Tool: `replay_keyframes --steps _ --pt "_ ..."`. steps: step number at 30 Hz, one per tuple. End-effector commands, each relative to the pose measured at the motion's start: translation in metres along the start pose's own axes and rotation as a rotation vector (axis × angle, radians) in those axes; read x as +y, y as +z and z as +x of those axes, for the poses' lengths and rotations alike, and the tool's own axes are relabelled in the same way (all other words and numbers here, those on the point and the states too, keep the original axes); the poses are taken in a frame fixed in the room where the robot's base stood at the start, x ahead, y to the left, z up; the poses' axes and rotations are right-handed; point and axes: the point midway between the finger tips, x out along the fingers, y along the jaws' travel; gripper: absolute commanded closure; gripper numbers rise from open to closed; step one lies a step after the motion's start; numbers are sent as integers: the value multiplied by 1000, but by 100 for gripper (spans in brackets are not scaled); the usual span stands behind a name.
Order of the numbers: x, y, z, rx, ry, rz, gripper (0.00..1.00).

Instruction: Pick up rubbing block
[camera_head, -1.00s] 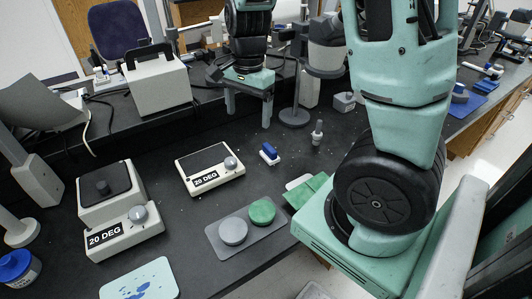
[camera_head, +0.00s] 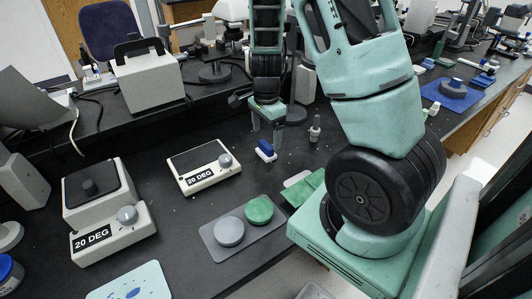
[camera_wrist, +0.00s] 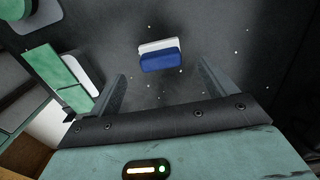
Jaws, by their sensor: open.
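The rubbing block, a small block with a blue part and a white part, lies on the black bench (camera_head: 265,151). It also shows in the wrist view (camera_wrist: 160,58), ahead of and between the fingers. My gripper (camera_head: 267,134) points down just behind and above the block in the head view. Its two fingers are spread apart with nothing between them, and they do not appear to touch the block.
A small bottle (camera_head: 315,128) stands right of the block. A "20 DEG" device (camera_head: 204,166) sits to its left. A grey mat (camera_head: 239,246) with grey and green discs and a green piece (camera_head: 304,189) lie nearer the front edge. Bench around the block is clear.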

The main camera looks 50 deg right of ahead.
Motion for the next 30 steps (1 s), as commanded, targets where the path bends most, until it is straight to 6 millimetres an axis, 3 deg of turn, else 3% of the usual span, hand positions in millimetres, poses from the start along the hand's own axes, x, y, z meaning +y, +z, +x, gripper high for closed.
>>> replay_keyframes --steps 12,21,26,30 --pt "-1 0 50 0 2 1 16" --pt "-1 0 53 1 0 -1 16" --pt "-1 0 53 1 0 0 61" --pt "-1 0 53 1 0 0 70"
